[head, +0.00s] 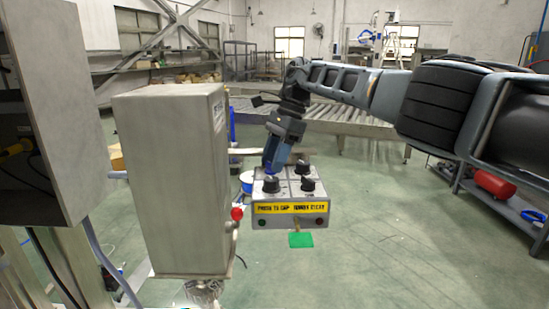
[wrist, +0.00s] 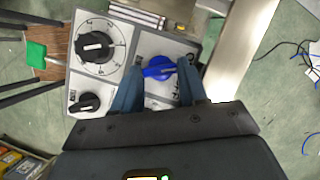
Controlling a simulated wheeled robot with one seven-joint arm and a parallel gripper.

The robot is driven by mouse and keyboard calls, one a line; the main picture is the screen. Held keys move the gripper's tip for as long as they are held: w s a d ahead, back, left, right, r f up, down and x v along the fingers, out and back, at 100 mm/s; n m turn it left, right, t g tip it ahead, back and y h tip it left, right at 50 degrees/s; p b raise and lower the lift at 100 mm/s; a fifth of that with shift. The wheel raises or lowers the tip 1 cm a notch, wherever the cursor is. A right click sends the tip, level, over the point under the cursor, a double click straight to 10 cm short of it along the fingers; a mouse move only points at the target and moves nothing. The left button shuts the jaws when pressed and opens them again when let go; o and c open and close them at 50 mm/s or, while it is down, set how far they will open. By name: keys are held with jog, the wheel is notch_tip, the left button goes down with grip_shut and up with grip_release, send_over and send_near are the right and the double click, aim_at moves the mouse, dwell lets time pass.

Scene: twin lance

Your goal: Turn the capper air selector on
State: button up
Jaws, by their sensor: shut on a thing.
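The grey control box (head: 310,218) carries several knobs on its top and a yellow label on its front. The blue selector knob (wrist: 159,68) sits on its own panel, its bar lying nearly level and slightly tilted in the wrist view. My gripper (head: 270,170) comes down on the box from above, at its back left. In the wrist view my gripper (wrist: 161,80) has one finger on each side of the blue knob and is shut on it. The fingers hide part of the panel print. In the head view the gripper mostly hides the blue knob.
A large black dial (wrist: 95,46) and a smaller black knob (wrist: 85,103) sit close beside the fingers. A tall grey cabinet (head: 175,180) with a red ball handle (head: 237,214) stands left of the box. Open floor lies to the right.

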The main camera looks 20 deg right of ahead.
jog(key=shift+n, duration=0.3)
dwell(0.4)
jog(key=o, duration=0.8)
jog(key=shift+d+m, duration=0.1)
jog(key=shift+m, duration=0.3)
